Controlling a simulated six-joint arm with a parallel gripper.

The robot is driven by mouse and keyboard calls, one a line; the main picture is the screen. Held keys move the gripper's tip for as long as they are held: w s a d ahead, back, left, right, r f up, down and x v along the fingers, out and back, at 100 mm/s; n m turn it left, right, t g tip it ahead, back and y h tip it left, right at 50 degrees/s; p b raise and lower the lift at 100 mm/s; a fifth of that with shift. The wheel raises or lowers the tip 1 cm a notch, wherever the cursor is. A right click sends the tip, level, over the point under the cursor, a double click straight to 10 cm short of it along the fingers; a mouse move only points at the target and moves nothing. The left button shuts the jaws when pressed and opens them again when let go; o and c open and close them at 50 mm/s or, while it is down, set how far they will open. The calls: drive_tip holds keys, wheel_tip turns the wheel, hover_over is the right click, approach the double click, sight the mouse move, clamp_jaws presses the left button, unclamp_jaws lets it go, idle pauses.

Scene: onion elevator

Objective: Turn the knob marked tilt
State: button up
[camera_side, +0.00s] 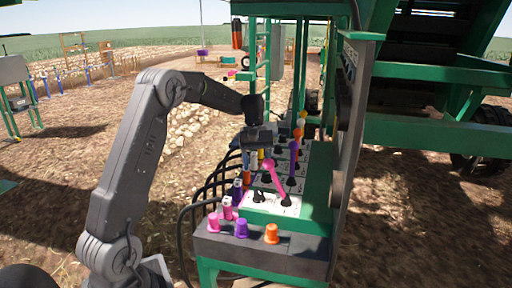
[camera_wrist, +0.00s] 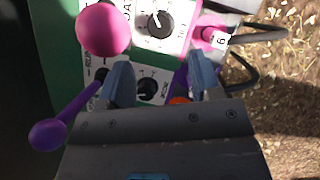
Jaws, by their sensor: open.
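The control panel (camera_side: 262,206) is a row of white plates with black knobs and coloured levers on a green and grey box. My gripper (camera_side: 256,158) is over the panel, pointing down. In the wrist view my gripper (camera_wrist: 158,64) is open, its two blue-grey fingers apart. A black knob (camera_wrist: 147,88) shows between the fingers, nearer the left one, partly hidden by my gripper body. Another black knob (camera_wrist: 160,24) with a dial scale is just beyond the fingertips. The labels are too small or cut off to tell which knob is marked tilt.
A pink-ball lever (camera_wrist: 103,28) and a purple lever (camera_wrist: 50,134) rise left of the fingers in the wrist view. A pink plug (camera_wrist: 208,36) and black cables (camera_wrist: 258,36) are at the right. A green ladder (camera_side: 262,65) and machine frame stand close behind the panel.

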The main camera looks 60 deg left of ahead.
sight(258, 191)
drive_tip(key=v, duration=0.5)
drive_tip(key=shift+a+r, duration=0.1)
drive_tip(key=shift+r, duration=0.05)
drive_tip(key=d+f+n, duration=0.1)
drive_tip(key=f+n, duration=0.1)
drive_tip(key=f, duration=0.2)
drive_tip(key=s+d+f+n+t, duration=0.1)
drive_tip(key=d+f+n, duration=0.1)
drive_tip(key=f, duration=0.2)
drive_tip(key=s+d+f+n+t, duration=0.1)
drive_tip(key=d+f+n, duration=0.1)
drive_tip(key=f, duration=0.3)
drive_tip(key=shift+h, duration=0.3)
